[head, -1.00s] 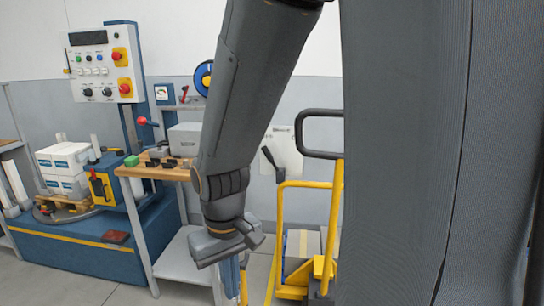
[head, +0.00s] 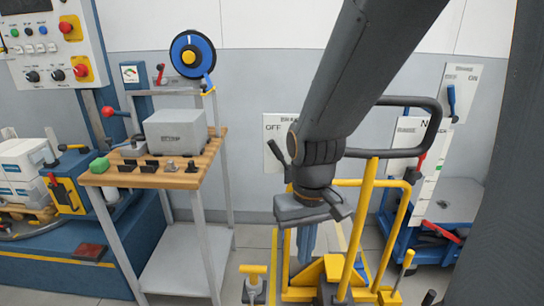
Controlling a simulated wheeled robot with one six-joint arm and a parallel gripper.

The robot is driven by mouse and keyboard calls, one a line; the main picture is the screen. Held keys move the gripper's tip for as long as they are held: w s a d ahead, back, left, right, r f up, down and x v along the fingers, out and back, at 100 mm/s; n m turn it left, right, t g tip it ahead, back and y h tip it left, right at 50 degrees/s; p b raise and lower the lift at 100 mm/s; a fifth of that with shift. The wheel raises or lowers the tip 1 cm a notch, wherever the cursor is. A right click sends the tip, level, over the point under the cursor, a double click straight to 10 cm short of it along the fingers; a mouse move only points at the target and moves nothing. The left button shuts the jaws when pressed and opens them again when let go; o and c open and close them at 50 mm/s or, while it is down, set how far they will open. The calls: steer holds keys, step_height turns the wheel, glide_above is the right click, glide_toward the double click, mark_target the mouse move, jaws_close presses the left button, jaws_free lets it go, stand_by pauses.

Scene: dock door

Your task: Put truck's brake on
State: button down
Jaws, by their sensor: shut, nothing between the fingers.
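My wrist and arm hide part of the frame. I cannot tell whether the fingers touch anything.
A wooden-topped bench (head: 150,178) with a grey box (head: 176,131) and a blue reel (head: 192,54) stands left. A blue cart (head: 455,205) with a red lever stands at right. Wall panels marked OFF and ON hang behind.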

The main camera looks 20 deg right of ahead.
steer(key=w+d+f+n+g+h+b, duration=0.2)
steer(key=d+f+n+g+h+b, duration=0.1)
steer(key=d+f+n+h+b, duration=0.3)
steer(key=w+d+n+t+h+b, duration=0.1)
steer(key=w+t+h+b, duration=0.1)
steer(key=w+h+b, duration=0.4)
steer(key=w+a+r+n+t+h+b, duration=0.2)
steer(key=w+a+n+t, duration=0.1)
steer(key=w+a+t, duration=0.4)
steer(key=w+a+r+n+t+h+b, duration=0.1)
steer(key=w+a+r+n+t+b, duration=0.2)
steer(key=w+a+t, duration=0.5)
steer(key=w+a, duration=0.2)
steer(key=w, duration=0.3)
steer(key=shift+w+a+h, duration=0.3)
steer(key=shift+w+h, duration=0.05)
steer(key=shift+h, duration=0.05)
